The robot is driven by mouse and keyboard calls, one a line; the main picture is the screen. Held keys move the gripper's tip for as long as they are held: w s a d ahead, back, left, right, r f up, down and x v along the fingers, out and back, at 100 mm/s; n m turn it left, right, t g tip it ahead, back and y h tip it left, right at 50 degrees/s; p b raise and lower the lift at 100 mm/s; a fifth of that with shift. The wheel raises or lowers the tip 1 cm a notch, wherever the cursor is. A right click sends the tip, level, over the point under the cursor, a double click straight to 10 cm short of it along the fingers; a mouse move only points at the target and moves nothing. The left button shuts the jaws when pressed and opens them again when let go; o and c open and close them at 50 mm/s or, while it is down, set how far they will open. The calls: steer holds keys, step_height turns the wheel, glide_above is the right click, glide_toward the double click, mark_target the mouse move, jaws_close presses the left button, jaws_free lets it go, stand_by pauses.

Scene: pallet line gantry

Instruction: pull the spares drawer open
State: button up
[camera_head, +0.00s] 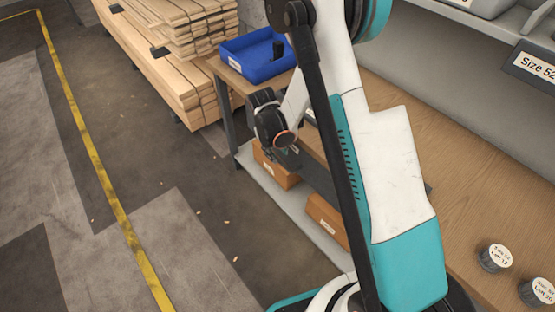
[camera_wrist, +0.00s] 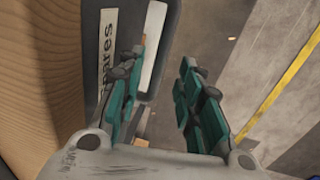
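The spares drawer is a dark grey unit under the wooden worktop, partly hidden by my arm in the head view (camera_head: 318,176). I cannot tell whether the drawer is fully shut. My gripper (camera_wrist: 162,60) is open and empty, its teal fingers apart. The left finger overlaps the drawer front in the picture; the right one shows against the floor. I see no clear contact.
The wooden worktop (camera_head: 455,170) holds a blue bin (camera_head: 258,58) and several labelled round tins (camera_head: 494,258). Orange-brown boxes (camera_head: 327,221) stand on the grey lower shelf (camera_head: 291,203). Stacked timber (camera_head: 172,58) lies behind. The floor left of the bench is clear, with a yellow line (camera_head: 97,165).

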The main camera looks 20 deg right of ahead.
mark_target(278, 159)
steer(key=shift+w+d+f+b, duration=0.15)
steer(key=shift+f+b, duration=0.1)
steer(key=shift+f, duration=0.6)
steer(key=shift+s+d+f+b, duration=0.1)
steer(key=shift+d+f+b, duration=0.1)
steer(key=shift+f, duration=0.65)
jaws_close()
steer(key=shift+w, duration=0.1)
